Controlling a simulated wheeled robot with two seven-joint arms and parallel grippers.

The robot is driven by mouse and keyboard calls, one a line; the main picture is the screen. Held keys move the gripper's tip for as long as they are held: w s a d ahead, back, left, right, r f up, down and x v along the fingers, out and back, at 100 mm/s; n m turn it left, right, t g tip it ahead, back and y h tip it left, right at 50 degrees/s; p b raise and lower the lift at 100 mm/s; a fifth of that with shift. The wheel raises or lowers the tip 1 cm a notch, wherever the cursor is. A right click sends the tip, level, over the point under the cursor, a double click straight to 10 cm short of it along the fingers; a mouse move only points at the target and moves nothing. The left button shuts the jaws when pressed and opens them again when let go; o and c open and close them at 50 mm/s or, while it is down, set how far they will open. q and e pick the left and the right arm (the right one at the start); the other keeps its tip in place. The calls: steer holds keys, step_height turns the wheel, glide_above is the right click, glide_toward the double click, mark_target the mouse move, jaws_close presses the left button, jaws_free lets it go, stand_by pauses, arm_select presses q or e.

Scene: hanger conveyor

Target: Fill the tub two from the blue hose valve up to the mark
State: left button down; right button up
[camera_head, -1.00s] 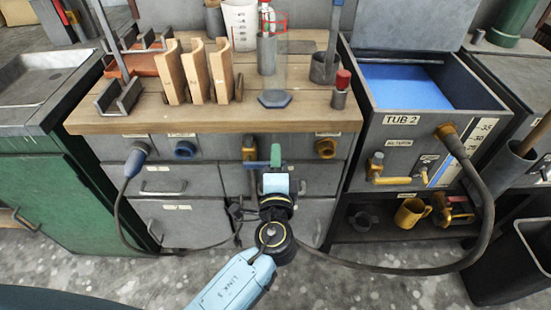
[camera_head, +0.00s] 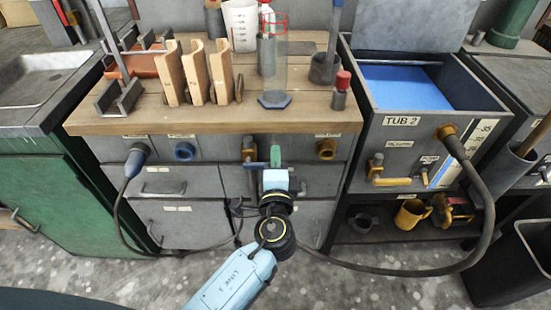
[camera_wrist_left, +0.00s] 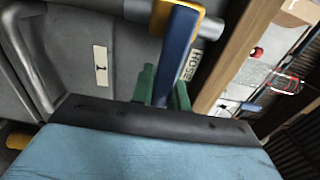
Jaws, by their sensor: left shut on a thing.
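Tub 2 (camera_head: 402,120) stands right of the workbench, labelled "TUB 2", with blue liquid (camera_head: 403,88) inside. A numbered scale strip (camera_head: 484,127) is on its front right. The hose valve (camera_head: 249,148) is on the bench front. In the left wrist view its blue lever (camera_wrist_left: 180,50) meets a yellow-orange body (camera_wrist_left: 163,18) by a "HOSE" label (camera_wrist_left: 190,66). My left gripper (camera_head: 275,158) has its green fingertips, also in the wrist view (camera_wrist_left: 163,92), shut on the blue lever. My right gripper is not in view. I cannot make out the fill mark.
A dark hose (camera_head: 487,205) hangs from tub 2's brass fitting and loops left along the floor. A grey-blue plug (camera_head: 138,157), blue port (camera_head: 185,151) and brass port (camera_head: 326,149) line the bench front. A clear cylinder (camera_head: 273,75) stands on the bench. A dark bin (camera_head: 515,260) stands right.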

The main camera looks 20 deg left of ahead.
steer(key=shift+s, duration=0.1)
arm_select(q)
steer(key=shift+a+r+n+b, duration=0.1)
steer(key=shift+r+n+b, duration=0.4)
steer(key=shift+n, duration=0.45)
steer(key=shift+a+r+n+b, duration=0.1)
steer(key=shift+r+n+b, duration=0.4)
steer(key=shift+n, duration=0.45)
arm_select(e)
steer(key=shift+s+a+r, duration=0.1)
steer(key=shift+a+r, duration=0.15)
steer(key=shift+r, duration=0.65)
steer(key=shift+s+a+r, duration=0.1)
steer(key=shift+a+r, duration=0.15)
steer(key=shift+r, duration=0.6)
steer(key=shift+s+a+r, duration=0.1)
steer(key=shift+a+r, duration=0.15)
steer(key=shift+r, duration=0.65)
arm_select(q)
steer(key=c, duration=1.4)
jaws_free()
steer(key=shift+s, duration=0.1)
steer(key=shift+o, duration=0.2)
steer(key=v, duration=1.3)
steer(key=shift+s+p, duration=0.15)
steer(key=shift+p, duration=0.15)
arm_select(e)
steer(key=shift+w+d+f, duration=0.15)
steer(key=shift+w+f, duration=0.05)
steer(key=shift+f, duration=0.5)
